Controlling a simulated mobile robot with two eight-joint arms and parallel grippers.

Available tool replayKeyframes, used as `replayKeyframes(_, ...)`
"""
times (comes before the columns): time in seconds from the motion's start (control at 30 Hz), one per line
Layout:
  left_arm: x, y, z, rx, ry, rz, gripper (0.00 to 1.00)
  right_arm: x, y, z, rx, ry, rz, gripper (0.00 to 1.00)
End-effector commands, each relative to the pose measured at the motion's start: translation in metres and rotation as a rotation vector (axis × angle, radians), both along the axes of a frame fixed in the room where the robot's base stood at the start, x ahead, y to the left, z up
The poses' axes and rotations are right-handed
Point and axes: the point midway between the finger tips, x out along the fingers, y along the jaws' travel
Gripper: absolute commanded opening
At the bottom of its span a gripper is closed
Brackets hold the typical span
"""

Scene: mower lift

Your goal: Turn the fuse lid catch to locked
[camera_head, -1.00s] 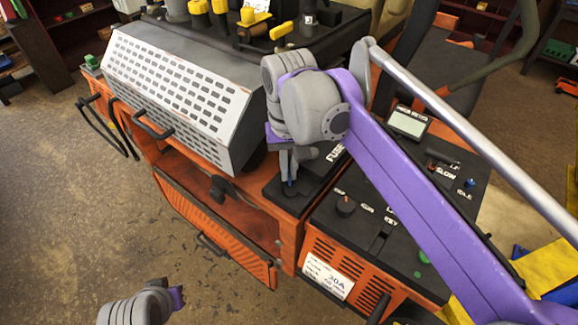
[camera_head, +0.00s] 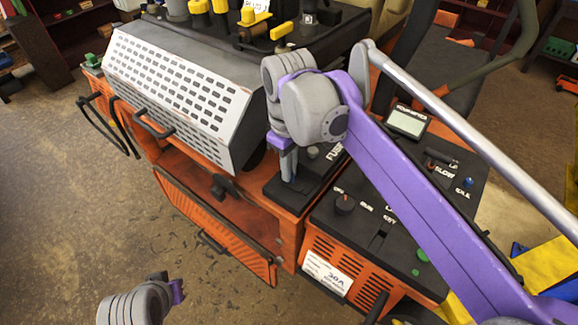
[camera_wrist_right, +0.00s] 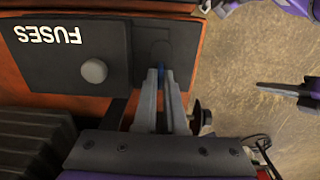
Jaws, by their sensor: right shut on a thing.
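The black fuse lid marked FUSES (camera_wrist_right: 65,50) lies flat with a round grey knob (camera_wrist_right: 94,71). In the head view the lid (camera_head: 325,166) is partly hidden behind my right arm. Which way the catch points is hard to tell. My left gripper (camera_head: 178,291) is low at the left, away from the lid, its fingers hardly visible.
A perforated white cover (camera_head: 175,90) stands left. An orange door (camera_head: 215,225) hangs open below. The floor at left is clear.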

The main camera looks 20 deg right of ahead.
Motion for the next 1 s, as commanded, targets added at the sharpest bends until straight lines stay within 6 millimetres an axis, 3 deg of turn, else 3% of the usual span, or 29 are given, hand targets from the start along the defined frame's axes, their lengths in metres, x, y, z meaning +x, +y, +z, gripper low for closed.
replayKeyframes(0.6, 0.0002, 0.0000, 0.0003, 0.000, 0.000, 0.000, 0.00, -0.0001, -0.0001, 0.0000, 0.000, 0.000, 0.039, 0.00)
replayKeyframes(0.63, 0.0002, 0.0000, 0.0003, 0.000, 0.000, 0.000, 0.00, -0.0001, -0.0001, 0.0000, 0.000, 0.000, 0.039, 0.14)
replayKeyframes(0.77, 0.0002, 0.0000, 0.0003, 0.000, 0.000, 0.000, 0.00, -0.0001, -0.0001, -0.0001, 0.000, 0.000, 0.038, 0.37)
replayKeyframes(1.0, 0.0001, 0.0000, 0.0004, 0.000, 0.000, 0.000, 0.00, 0.0000, 0.0000, 0.0000, 0.000, 0.000, 0.037, 0.39)
